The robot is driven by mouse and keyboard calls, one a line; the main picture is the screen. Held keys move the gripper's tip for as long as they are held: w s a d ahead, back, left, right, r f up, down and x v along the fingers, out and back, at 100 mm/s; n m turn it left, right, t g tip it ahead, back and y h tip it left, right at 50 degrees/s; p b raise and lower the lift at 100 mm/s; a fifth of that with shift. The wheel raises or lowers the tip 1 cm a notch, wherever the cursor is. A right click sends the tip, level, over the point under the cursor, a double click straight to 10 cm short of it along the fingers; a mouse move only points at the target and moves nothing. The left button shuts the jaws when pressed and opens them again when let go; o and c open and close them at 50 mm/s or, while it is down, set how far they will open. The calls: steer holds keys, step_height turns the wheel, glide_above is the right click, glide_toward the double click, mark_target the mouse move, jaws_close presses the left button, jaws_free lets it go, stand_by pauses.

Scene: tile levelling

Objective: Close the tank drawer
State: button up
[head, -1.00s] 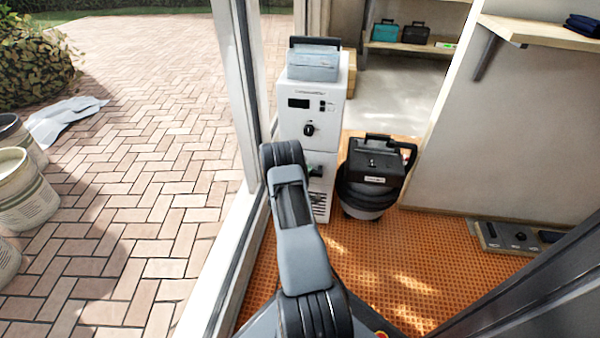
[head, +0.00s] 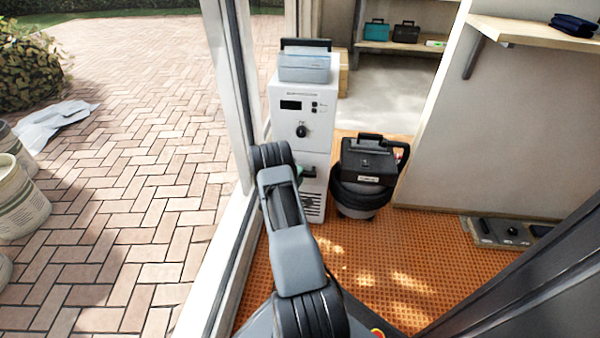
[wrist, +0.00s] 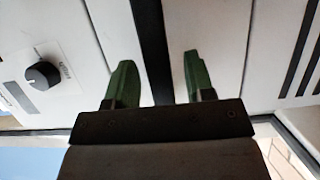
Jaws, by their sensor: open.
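A tall white machine (head: 303,118) with a display and a black knob stands inside the glass frame. The knob also shows in the wrist view (wrist: 43,75). The tank drawer (head: 315,200) appears to be its lower white section with dark slots. In the wrist view, the drawer's white front (wrist: 222,40) lies right of a dark strip (wrist: 151,45). I cannot tell how far it stands out. My gripper (wrist: 156,60) is open and empty, its green fingers on either side of the strip. Contact is unclear. In the head view my arm hides part of the drawer.
A black and grey vacuum-like canister (head: 366,172) stands close to the machine's right. A white window frame (head: 226,95) runs along the left. A blue-grey box (head: 304,67) sits on the machine. Orange matted floor (head: 365,265) is clear in front.

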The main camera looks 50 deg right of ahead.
steer(key=s+a+p, duration=0.2)
steer(key=a+p, duration=0.1)
steer(key=a, duration=0.8)
steer(key=shift+a, duration=0.4)
